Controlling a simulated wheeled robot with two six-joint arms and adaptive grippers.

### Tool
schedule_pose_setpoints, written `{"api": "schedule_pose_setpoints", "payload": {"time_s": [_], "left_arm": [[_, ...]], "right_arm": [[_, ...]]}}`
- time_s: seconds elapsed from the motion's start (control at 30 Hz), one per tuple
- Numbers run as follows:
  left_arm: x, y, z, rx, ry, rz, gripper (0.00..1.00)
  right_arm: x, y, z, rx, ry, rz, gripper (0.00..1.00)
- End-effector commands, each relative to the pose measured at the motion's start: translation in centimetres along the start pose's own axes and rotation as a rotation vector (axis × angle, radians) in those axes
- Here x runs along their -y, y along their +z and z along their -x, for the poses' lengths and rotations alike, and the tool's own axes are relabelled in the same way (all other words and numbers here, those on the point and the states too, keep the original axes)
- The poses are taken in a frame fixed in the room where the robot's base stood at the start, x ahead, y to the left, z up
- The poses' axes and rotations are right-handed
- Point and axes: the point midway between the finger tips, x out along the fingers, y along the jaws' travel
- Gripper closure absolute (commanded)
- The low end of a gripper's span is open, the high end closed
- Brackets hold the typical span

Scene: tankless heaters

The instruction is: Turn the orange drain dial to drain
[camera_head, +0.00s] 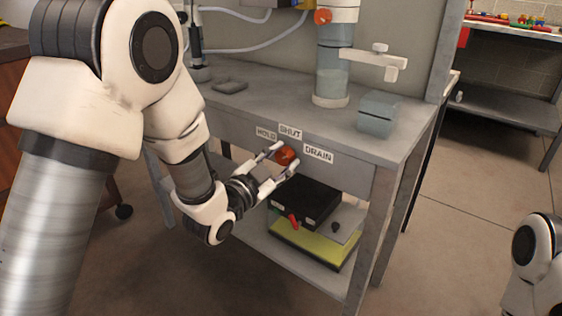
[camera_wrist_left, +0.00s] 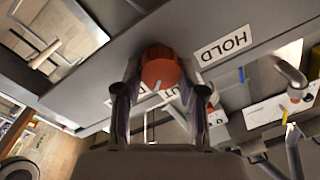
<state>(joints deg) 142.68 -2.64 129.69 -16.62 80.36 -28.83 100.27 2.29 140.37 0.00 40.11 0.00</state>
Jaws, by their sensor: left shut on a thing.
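The orange drain dial (camera_head: 287,155) is a round knob on the front apron of the grey bench, among white labels reading HOLD (camera_head: 266,133), SHUT (camera_head: 290,131) and DRAIN (camera_head: 318,153). My left gripper (camera_head: 286,156) is shut on the dial, with one finger on each side. In the left wrist view the dial (camera_wrist_left: 160,66) sits between the two fingertips, and a pale pointer mark on its face points roughly toward the SHUT label, which the gripper partly hides. The HOLD label (camera_wrist_left: 222,46) is clear there. My right gripper is out of view.
On the bench top (camera_head: 270,108) stand a clear cylinder with a white tap (camera_head: 380,60) and a grey-blue box (camera_head: 378,114). A black box (camera_head: 305,200) with a red handle and a yellow item (camera_head: 310,245) are on the lower shelf. Floor at right is clear.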

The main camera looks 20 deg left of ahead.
Motion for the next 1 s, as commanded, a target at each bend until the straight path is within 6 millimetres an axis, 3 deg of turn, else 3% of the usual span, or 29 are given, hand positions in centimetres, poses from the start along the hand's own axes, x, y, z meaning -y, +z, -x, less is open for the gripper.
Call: {"api": "schedule_pose_setpoints", "payload": {"time_s": [0.33, 0.87, 0.9, 0.97, 1.0], "left_arm": [[-0.11, 0.09, 0.0, -0.008, 0.003, -0.166, 0.95], [-0.11, 0.05, 0.0, -0.009, 0.004, -0.199, 0.95], [-0.11, 0.05, 0.0, -0.009, 0.004, -0.199, 0.57], [-0.11, 0.05, 0.0, -0.009, 0.004, -0.199, 0.36], [-0.11, 0.05, 0.0, -0.009, 0.004, -0.199, 0.35]], "right_arm": [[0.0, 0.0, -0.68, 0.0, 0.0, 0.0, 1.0], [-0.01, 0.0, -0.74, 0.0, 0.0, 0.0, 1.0], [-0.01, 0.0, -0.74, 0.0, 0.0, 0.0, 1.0], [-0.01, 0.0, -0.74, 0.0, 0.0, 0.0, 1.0], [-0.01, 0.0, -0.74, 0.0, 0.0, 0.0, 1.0]]}}
